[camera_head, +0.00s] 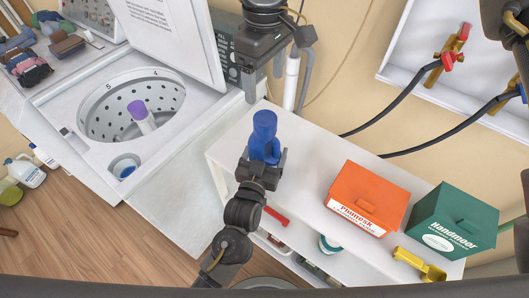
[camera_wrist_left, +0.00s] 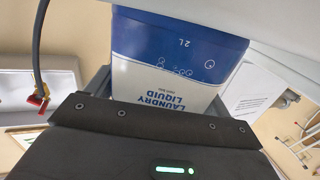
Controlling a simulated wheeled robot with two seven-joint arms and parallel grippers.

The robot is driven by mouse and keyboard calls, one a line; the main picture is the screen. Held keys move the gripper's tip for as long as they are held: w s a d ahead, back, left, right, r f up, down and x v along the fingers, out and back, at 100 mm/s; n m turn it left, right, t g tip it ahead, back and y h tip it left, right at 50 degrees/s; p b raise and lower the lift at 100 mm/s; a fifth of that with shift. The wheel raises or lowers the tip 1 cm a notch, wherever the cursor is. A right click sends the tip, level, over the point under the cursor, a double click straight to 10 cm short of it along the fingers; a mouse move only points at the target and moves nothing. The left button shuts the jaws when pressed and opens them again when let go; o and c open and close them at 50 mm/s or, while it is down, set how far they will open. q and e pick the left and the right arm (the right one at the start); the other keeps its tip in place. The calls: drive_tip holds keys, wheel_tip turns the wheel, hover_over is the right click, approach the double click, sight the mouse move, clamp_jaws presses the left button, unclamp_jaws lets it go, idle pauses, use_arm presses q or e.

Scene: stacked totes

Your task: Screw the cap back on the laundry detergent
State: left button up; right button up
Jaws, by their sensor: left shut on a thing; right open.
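The laundry detergent bottle is blue and white in the left wrist view (camera_wrist_left: 175,62), with "Laundry Liquid" on its label. In the head view, the blue bottle (camera_head: 265,146) stands upright at the left end of the white shelf top. A blue cap-like piece (camera_head: 265,120) sits at its top; I cannot tell whether it is screwed tight. My left gripper (camera_head: 263,160) is shut on the bottle from the front. My right gripper (camera_head: 266,76) is open and empty, pointing down above and behind the bottle. The bottle's top is out of the left wrist view.
An orange box (camera_head: 367,197) and a green box (camera_head: 449,222) stand to the right on the white shelf unit (camera_head: 310,148), with a yellow object (camera_head: 419,264) near its front edge. An open washer (camera_head: 75,165) is at left. Taps with hoses (camera_head: 452,50) are on the wall.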

use_arm(q)
drive_tip(key=shift+f, duration=0.1)
drive_tip(key=o, duration=1.8)
drive_tip(key=shift+s+a, duration=0.2)
drive_tip(key=shift+s, duration=0.35)
use_arm(e)
wheel_tip(320, 180, down, 2)
drive_tip(key=shift+f+b, duration=0.1)
drive_tip(key=shift+b, duration=0.95)
use_arm(q)
drive_tip(key=v, duration=0.9)
drive_tip(key=shift+s, duration=0.35)
drive_tip(key=shift+a, duration=0.1)
